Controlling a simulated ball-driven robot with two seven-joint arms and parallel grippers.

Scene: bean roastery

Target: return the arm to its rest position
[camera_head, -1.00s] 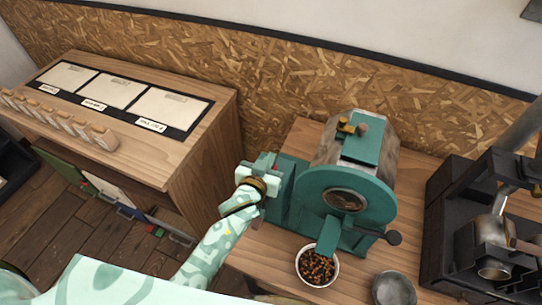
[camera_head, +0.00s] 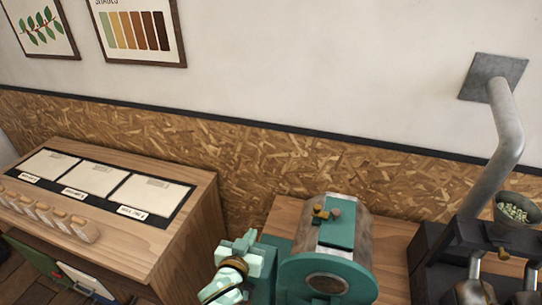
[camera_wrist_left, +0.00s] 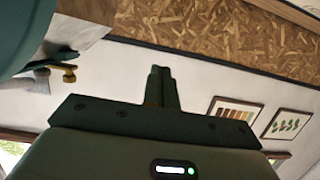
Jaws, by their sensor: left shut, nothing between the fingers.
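My left gripper (camera_head: 240,248), mint green, is at the bottom of the head view, just left of the teal roaster (camera_head: 335,275). In the left wrist view its two dark fingers (camera_wrist_left: 160,85) are pressed together with nothing between them. A teal part of the roaster (camera_wrist_left: 20,30) and a brass knob (camera_wrist_left: 68,75) show at the left of that view. Whether the gripper touches the roaster's side, I cannot tell. My right gripper is in neither view.
A dark machine (camera_head: 440,250) with a grey pipe (camera_head: 505,130) and a bowl of green beans (camera_head: 515,210) stands at right. Open air lies above the roaster.

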